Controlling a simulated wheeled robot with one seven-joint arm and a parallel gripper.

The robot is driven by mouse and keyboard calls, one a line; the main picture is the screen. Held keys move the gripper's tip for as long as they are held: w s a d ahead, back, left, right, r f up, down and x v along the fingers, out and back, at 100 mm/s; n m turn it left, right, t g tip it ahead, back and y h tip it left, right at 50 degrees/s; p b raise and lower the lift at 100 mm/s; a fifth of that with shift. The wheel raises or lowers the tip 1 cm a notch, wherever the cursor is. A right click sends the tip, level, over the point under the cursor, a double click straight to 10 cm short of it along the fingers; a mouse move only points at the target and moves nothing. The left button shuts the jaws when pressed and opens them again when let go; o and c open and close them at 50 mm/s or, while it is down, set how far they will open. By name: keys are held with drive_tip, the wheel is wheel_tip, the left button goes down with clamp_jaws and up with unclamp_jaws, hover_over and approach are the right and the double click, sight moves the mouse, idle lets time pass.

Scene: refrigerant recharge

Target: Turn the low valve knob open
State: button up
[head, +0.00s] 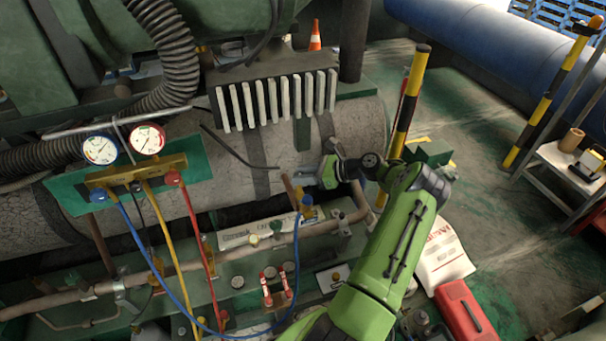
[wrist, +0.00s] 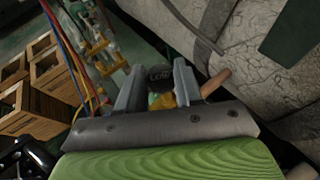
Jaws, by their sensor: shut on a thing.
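The low valve knob (wrist: 160,73) is a dark round cap with pale lettering in the wrist view. My gripper (wrist: 158,84) has one grey finger on each side of it and is shut on it. Yellow valve parts (wrist: 163,101) show just behind the knob, between the fingers. In the head view my gripper (head: 309,181) is over the green pipe frame, above a blue and brass fitting (head: 308,205) where the blue hose ends. The knob's turn angle cannot be told.
The gauge manifold (head: 135,175) with two dials hangs at the left, with blue, yellow and red hoses. A copper pipe (head: 353,212) runs close by the gripper. A white sack (head: 440,255) and a red box (head: 465,312) lie at the right.

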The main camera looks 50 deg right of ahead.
drive_tip(key=n+y+b, duration=0.1)
drive_tip(key=n+g+y+b, duration=0.1)
drive_tip(key=shift+w+d+f+n+g+y, duration=0.2)
drive_tip(key=shift+n+g+y, duration=0.1)
drive_tip(key=shift+y, duration=0.1)
drive_tip(key=shift+r+n+g+y+b, duration=0.15)
drive_tip(key=shift+n+g+y+b, duration=0.35)
drive_tip(key=shift+n+b, duration=0.1)
drive_tip(key=o, duration=1)
drive_tip(key=shift+o, duration=0.2)
